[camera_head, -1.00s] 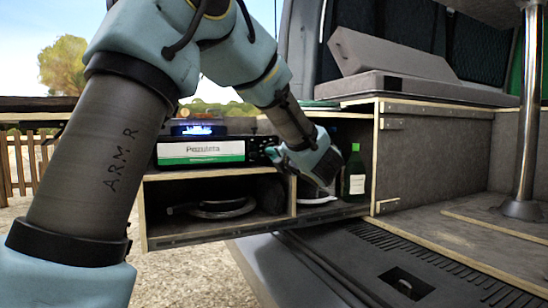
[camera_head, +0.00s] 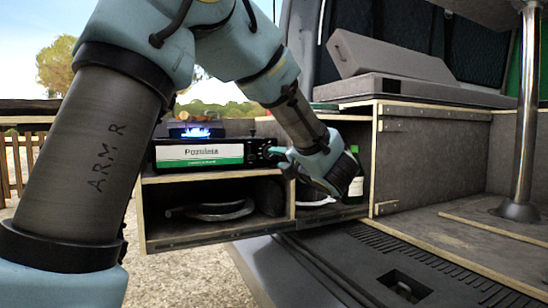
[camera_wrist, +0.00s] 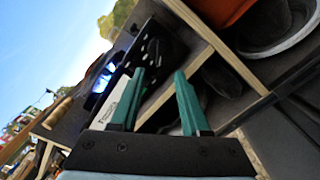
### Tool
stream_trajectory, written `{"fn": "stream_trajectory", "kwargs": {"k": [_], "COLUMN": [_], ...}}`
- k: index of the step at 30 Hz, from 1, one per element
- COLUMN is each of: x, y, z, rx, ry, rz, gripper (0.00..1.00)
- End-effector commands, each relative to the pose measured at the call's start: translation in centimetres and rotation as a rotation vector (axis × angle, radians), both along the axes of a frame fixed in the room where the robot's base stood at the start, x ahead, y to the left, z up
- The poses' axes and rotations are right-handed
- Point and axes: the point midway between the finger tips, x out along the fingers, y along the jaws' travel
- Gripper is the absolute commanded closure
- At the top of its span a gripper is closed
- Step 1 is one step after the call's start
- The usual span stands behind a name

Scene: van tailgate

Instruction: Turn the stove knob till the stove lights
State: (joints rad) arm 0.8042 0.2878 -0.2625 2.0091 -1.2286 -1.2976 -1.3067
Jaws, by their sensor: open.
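The stove (camera_head: 205,153) is a black unit with a white and green label, standing on the wooden kitchen box. A blue flame (camera_head: 197,132) burns on top of it; the glow also shows in the wrist view (camera_wrist: 102,82). The knob is at the right end of the front panel, too small and partly covered to make out clearly. My gripper (camera_head: 277,154) is at that right end, its fingertips close to the panel. In the wrist view my gripper (camera_wrist: 160,74) is open with nothing between its green fingers, and the dark panel (camera_wrist: 160,45) lies beyond the tips. I cannot tell whether they touch it.
Below the stove, the wooden box (camera_head: 215,238) has open compartments, with a pan (camera_head: 215,210) in the left one. A green bottle (camera_head: 357,184) is partly hidden behind my wrist. A metal post (camera_head: 526,110) stands at right.

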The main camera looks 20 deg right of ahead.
Motion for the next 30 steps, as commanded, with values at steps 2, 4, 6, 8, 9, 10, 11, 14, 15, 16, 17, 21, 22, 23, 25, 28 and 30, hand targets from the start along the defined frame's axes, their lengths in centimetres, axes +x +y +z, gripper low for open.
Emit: {"fn": "stream_trajectory", "kwargs": {"k": [2, 4, 6, 8, 9, 10, 11, 14, 15, 16, 17, 21, 22, 23, 25, 28, 30], "x": [-1.8, -3.1, -4.2, -4.9, -5.3, -5.6, -5.8, -6.2, -6.3, -6.3, -6.3, -6.3, -6.2, -6.2, -6.2, -6.2, -6.2], "y": [-0.3, -0.3, -0.4, -0.5, -0.5, -0.5, -0.6, -0.5, -0.5, -0.5, -0.5, -0.5, -0.5, -0.5, -0.5, -0.5, -0.5], "z": [0.1, 0.1, 0.1, 0.0, 0.0, 0.0, 0.0, 0.0, 0.0, -0.1, -0.1, 0.0, 0.0, 0.0, 0.0, 0.0, 0.0], "rx": [0.002, 0.001, 0.001, 0.000, 0.000, 0.000, 0.000, 0.001, 0.001, 0.001, 0.001, 0.000, 0.000, 0.000, 0.000, 0.000, 0.000], "ry": [0.001, 0.000, 0.000, 0.001, 0.000, 0.000, 0.001, 0.001, 0.001, 0.000, 0.000, 0.000, 0.000, 0.000, 0.000, 0.000, 0.000], "rz": [-0.005, -0.004, -0.004, -0.003, -0.002, -0.002, -0.003, -0.001, -0.001, 0.000, 0.000, 0.000, 0.000, 0.000, 0.000, 0.000, 0.000], "gripper": [0.54, 0.54, 0.54, 0.54, 0.54, 0.54, 0.54, 0.54, 0.54, 0.54, 0.54, 0.54, 0.54, 0.54, 0.54, 0.54, 0.54]}}
